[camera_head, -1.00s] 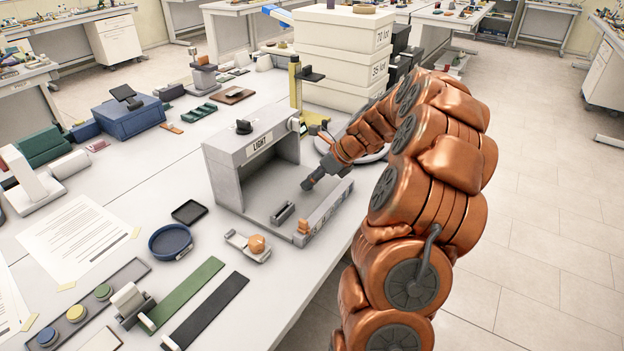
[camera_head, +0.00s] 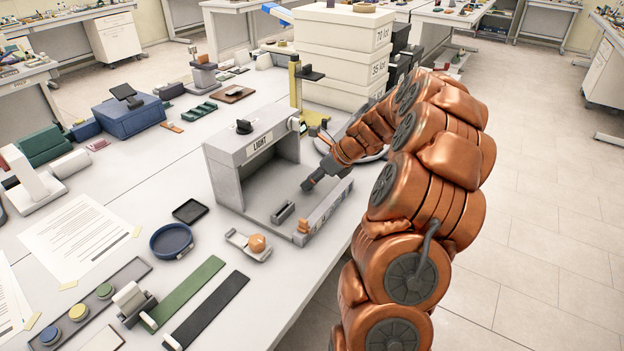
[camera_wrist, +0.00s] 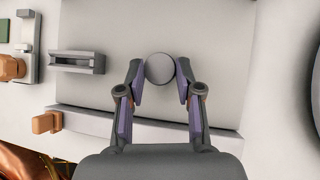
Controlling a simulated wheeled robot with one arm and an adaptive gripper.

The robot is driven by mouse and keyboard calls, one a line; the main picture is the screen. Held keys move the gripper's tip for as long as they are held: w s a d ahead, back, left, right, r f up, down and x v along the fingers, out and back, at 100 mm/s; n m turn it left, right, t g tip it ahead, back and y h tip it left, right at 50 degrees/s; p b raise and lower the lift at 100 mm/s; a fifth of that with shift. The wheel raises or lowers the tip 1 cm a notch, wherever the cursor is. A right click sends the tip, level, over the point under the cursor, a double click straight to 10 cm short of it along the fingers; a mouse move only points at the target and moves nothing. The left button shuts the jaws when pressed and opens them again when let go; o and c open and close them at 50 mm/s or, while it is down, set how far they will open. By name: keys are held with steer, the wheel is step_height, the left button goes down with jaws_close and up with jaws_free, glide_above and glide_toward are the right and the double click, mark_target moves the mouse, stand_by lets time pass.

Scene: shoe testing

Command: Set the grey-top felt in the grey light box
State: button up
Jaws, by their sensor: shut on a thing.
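The grey light box (camera_head: 222,165), labelled LIGHT, stands on the table with its open front facing right and a low lip along its front. My gripper (camera_head: 308,186) reaches in over the box floor from the right. In the wrist view my gripper (camera_wrist: 160,72) is shut on the grey-top felt (camera_wrist: 160,67), a round grey disc seen from above between the fingertips. The box floor (camera_wrist: 100,90) lies under it. I cannot tell whether the felt touches the floor. In the head view the felt is too small to make out.
A small slotted grey block (camera_head: 283,212) sits on the box floor left of my gripper. An orange piece (camera_head: 303,226) is at the lip's near end. A tray with an orange knob (camera_head: 257,243) lies in front. White stacked boxes (camera_head: 345,60) stand behind.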

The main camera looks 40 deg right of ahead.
steer(key=shift+f, duration=0.8)
steer(key=o, duration=0.8)
steer(key=shift+r, duration=0.1)
steer(key=v, duration=1.2)
